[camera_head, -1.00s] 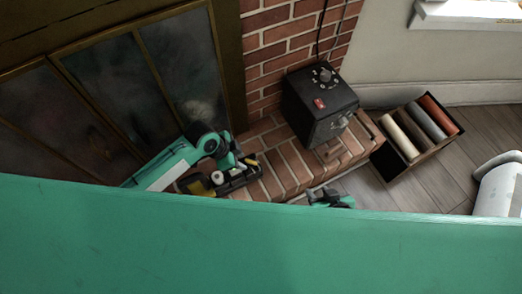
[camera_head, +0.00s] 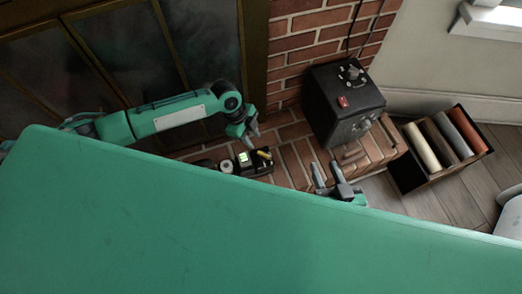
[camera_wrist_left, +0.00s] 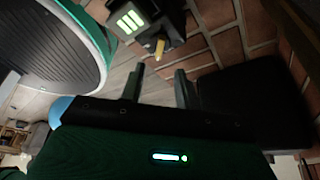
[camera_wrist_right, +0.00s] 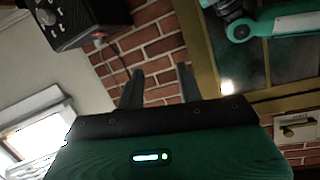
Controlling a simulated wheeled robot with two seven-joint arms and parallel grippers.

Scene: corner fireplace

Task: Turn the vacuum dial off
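A small black unit (camera_head: 262,169) with a lit green display and a yellow knob (camera_head: 264,153) sits on the brick hearth. In the left wrist view the yellow knob (camera_wrist_left: 160,46) stands out just beyond my open fingers. My left gripper (camera_head: 252,131) is open and empty, above and beside this unit, apart from it. A black box (camera_head: 335,117) with a red switch (camera_head: 343,102) and a round dial (camera_head: 352,72) stands farther right. I cannot tell which one is the vacuum dial. My right gripper (camera_head: 325,168) is open and empty, in front of the black box.
A crate (camera_head: 479,161) with several rolls stands on the wood floor at right. The brick wall (camera_head: 290,45) and glass fireplace doors (camera_head: 120,50) bound the back. A white object (camera_head: 512,215) shows at the right edge. A cable rises from the black box.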

